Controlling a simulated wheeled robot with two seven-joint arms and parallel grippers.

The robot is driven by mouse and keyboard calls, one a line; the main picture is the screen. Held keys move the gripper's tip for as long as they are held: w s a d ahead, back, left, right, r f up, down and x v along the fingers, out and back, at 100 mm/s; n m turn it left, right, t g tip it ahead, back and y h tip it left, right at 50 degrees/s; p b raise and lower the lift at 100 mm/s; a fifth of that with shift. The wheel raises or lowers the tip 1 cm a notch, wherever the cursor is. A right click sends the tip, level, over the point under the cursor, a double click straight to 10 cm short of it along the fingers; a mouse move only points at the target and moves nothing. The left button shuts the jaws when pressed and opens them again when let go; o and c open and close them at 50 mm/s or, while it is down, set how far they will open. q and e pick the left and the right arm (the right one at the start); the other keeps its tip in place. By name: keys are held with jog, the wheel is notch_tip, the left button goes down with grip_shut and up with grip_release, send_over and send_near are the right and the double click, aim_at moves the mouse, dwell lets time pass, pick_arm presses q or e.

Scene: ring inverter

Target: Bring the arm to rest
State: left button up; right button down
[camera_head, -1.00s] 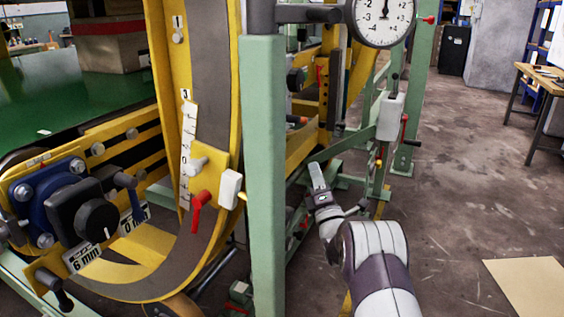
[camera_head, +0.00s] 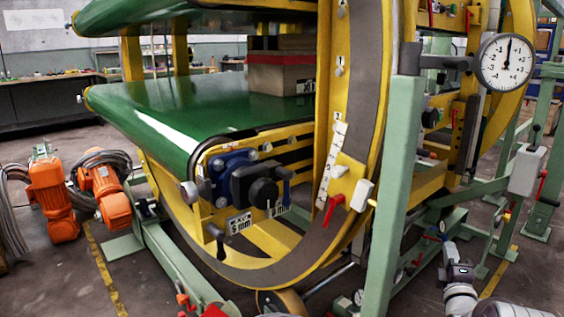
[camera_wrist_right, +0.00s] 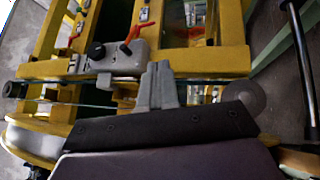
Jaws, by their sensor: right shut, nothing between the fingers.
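My right arm shows at the lower right edge of the head view, with its white forearm partly cut off by the frame. My right gripper (camera_head: 449,253) points up and away beside the green frame of the ring inverter. Its fingers are closed together with nothing between them, as the right wrist view (camera_wrist_right: 160,84) also shows. In that view, yellow beams and a grey block with a red lever (camera_wrist_right: 128,48) lie beyond the fingertips. My left arm and left gripper are in no view.
The yellow ring (camera_head: 358,110) and a green post (camera_head: 394,190) stand left of my right arm. A dial gauge (camera_head: 506,62) and a grey switch box (camera_head: 527,170) are on the right. Orange motors (camera_head: 50,200) stand on the floor at the left. A box (camera_head: 282,72) sits on the green belt.

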jog(key=s+a+f+m+g+y, duration=0.1)
jog(key=s+a+f+m+g, duration=0.2)
jog(key=s+f+m+g, duration=0.3)
jog(key=s+a+f+m+g+y, duration=0.1)
jog(key=s+a+f+m+g, duration=0.3)
jog(key=f, duration=0.5)
jog(key=s+a+r+m+g+y+p, duration=0.1)
jog(key=s+a+r+m+g, duration=0.15)
jog(key=s+a+g, duration=0.65)
jog(key=s+a+r+m+g+y+p, duration=0.15)
jog(key=s+a+m, duration=0.3)
jog(key=s, duration=1.05)
notch_tip(320, 180, up, 39)
jog(key=a+n+t+p, duration=0.1)
jog(key=a+p, duration=0.1)
jog(key=p, duration=3.6)
jog(key=shift+a+n+t, duration=0.3)
jog(key=shift+n+t, duration=0.05)
jog(key=shift+n, duration=0.05)
